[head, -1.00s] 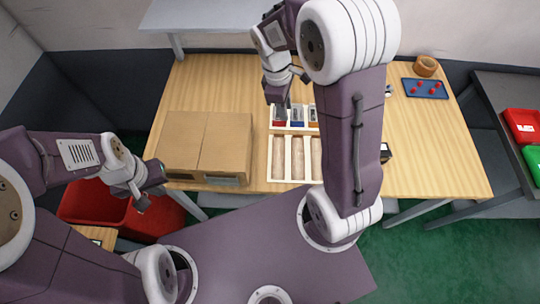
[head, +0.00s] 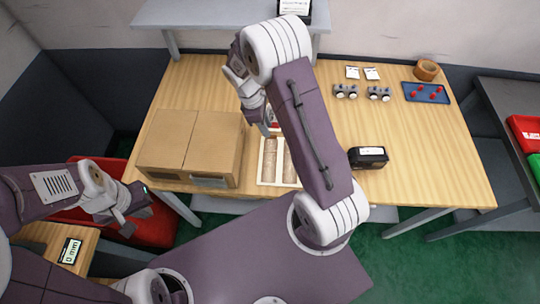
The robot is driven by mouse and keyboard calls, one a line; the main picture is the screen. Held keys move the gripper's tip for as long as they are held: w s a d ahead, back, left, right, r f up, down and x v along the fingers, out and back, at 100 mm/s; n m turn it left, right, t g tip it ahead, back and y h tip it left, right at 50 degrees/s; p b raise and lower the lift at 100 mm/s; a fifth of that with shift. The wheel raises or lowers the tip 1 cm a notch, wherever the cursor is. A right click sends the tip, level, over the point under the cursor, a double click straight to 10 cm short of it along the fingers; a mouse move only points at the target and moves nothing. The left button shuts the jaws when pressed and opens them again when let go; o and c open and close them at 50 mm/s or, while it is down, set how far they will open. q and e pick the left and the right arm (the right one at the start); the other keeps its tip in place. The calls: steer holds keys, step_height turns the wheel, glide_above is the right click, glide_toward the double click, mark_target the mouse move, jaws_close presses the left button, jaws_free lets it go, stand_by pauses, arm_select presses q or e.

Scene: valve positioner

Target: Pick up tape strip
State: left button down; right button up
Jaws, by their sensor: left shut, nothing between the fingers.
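No piece is plainly recognisable as a tape strip. A tan tape-like roll (head: 427,69) stands at the back right of the wooden table. Two small white pieces (head: 362,73) lie at the back of the table; I cannot tell whether either is tape. My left gripper (head: 132,218) is shut and empty, over the red bin left of the table. My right gripper (head: 266,128) points down over the parts tray (head: 260,172), beside the cardboard box. Its fingertips are small and partly hidden, so I cannot tell whether it is open.
The cardboard box (head: 195,141) stands at the table's left. A black device (head: 368,157) sits right of my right arm. Two grey gauge fittings (head: 362,92) and a blue tray (head: 427,92) with red pieces lie behind. The table's right front is clear. A red bin (head: 160,222) stands left.

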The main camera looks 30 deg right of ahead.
mark_target(273, 139)
steer(key=x, duration=0.4)
steer(key=shift+d+f, duration=0.25)
jaws_close()
step_height(273, 139, up, 5)
steer(key=p, duration=0.5)
steer(key=s+d+r+p, duration=0.1)
steer(key=s+r, duration=0.2)
steer(key=s, duration=0.2)
steer(key=s+d+r+p, duration=0.1)
steer(key=s+r+p, duration=0.1)
steer(key=s, duration=0.4)
steer(key=shift+s+d+r, duration=0.25)
steer(key=shift+r, duration=0.35)
